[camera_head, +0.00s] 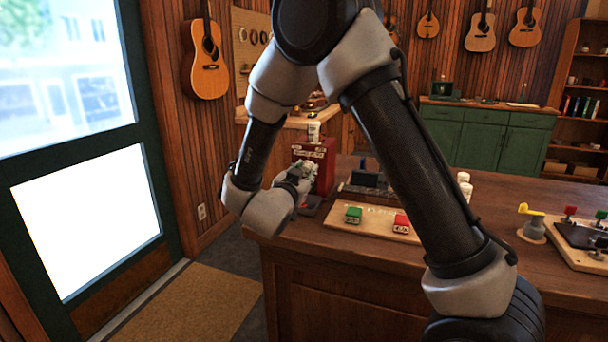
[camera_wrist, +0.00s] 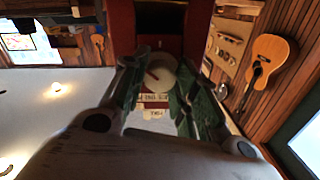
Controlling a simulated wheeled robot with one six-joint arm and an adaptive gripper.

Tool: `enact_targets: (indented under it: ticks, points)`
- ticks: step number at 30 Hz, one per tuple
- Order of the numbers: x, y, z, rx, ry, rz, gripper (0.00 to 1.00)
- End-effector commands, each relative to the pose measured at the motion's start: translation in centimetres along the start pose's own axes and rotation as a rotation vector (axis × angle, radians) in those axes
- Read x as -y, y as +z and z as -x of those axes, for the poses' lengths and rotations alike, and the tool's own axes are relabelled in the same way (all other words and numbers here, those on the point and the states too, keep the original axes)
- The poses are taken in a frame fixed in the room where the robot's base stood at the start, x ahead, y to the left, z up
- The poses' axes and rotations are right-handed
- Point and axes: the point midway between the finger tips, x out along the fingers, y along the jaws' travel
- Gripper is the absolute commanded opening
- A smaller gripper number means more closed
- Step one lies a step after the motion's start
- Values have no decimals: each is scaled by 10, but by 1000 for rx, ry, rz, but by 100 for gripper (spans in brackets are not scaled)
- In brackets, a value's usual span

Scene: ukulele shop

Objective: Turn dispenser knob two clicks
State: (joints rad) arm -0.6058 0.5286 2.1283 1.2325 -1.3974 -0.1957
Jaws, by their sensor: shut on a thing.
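The red dispenser (camera_head: 322,160) stands on the left end of the wooden counter. Its round, cream knob (camera_wrist: 160,76), with a dark reddish line across its face, shows in the wrist view on the dispenser's front. My gripper (camera_wrist: 162,88) has its green-padded fingers on either side of the knob and is shut on it. In the head view my gripper (camera_head: 304,172) is small and meets the dispenser front, and it hides the knob there. A label with lettering (camera_wrist: 152,101) shows just below the knob in the wrist view, partly hidden by the fingers.
A board with a green block (camera_head: 353,215) and a red block (camera_head: 402,223) lies right of the dispenser on the counter (camera_head: 300,235). White bottles (camera_head: 464,187) and a yellow-handled crank (camera_head: 530,222) stand farther right. A glass door (camera_head: 85,180) is at left.

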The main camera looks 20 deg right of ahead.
Motion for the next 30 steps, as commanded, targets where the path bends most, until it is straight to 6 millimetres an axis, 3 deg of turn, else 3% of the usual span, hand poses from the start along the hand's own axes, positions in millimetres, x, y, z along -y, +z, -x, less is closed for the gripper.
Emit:
enact_targets:
  ticks: [7, 16, 17, 20, 30]
  points:
    - [0, 0, 0, 7, 3, 186, 5]
    - [0, 0, 0, 9, 3, 209, 5]
    - [0, 0, 0, 9, 3, 209, 33]
    - [0, 0, 0, 9, 3, 208, 51]
    - [0, 0, 2, 9, 2, 208, 51]
